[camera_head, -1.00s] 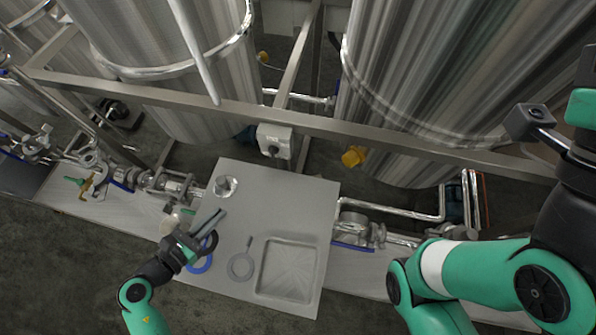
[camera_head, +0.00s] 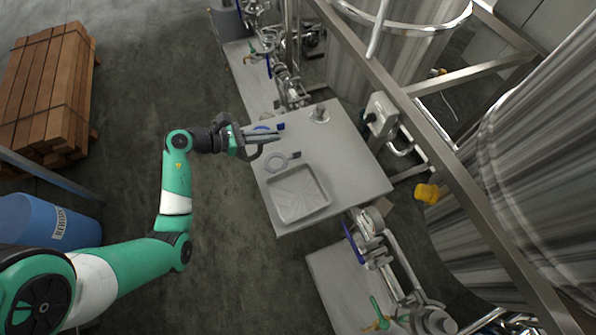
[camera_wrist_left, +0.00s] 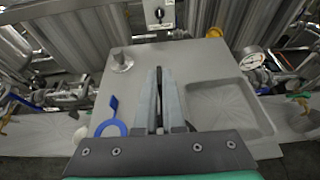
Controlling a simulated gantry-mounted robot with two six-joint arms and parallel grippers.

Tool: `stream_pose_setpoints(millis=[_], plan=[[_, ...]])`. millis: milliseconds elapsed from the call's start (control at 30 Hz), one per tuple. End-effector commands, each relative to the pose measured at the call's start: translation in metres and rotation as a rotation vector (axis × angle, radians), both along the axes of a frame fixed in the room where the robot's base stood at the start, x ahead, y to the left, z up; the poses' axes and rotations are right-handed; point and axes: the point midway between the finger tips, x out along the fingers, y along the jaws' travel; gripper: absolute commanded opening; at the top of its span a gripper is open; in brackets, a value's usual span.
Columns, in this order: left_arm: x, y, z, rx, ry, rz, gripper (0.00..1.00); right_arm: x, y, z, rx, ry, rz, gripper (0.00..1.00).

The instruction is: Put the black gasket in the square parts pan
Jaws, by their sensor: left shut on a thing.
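My left gripper (camera_head: 276,137) is over the left side of the grey work table (camera_head: 352,165), with its fingers close together. A dark curved piece, the black gasket (camera_head: 253,154), hangs at the fingers and is mostly hidden by them. In the left wrist view the left gripper (camera_wrist_left: 160,78) shows its fingers nearly closed, with a dark strip between them. The square parts pan (camera_head: 299,194) is a shallow grey tray on the table, apart from the gripper and looking empty. It also shows right of the fingers in the wrist view (camera_wrist_left: 262,122). My right gripper is out of view.
A small metal cone-shaped fitting (camera_head: 319,114) stands at the table's far end. Pipes and tanks border the table.

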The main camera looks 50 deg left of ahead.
Motion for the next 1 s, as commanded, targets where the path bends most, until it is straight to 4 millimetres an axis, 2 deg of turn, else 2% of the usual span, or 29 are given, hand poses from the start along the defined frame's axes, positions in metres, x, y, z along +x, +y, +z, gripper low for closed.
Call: stream_pose_setpoints(millis=[167, 267, 467, 600, 700, 933, 1000], plan=[[0.002, -0.01, -0.006, -0.002, 0.001, -0.002, 0.0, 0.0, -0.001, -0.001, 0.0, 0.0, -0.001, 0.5], [0.007, -0.032, -0.016, -0.002, 0.003, -0.006, 0.0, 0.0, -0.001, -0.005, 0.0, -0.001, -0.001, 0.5], [0.02, -0.089, -0.044, -0.001, 0.003, -0.01, 0.0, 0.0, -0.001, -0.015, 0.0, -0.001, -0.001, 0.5], [0.027, -0.114, -0.076, -0.002, 0.004, -0.006, 0.0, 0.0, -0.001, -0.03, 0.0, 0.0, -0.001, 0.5], [0.029, -0.125, -0.088, -0.001, 0.002, -0.004, 0.0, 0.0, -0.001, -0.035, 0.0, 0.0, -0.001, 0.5], [0.032, -0.13, -0.093, -0.001, 0.0, -0.001, 0.0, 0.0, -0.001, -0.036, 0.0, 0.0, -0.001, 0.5], [0.032, -0.134, -0.1, 0.0, 0.001, -0.002, 0.0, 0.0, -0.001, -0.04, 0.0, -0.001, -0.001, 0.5]])
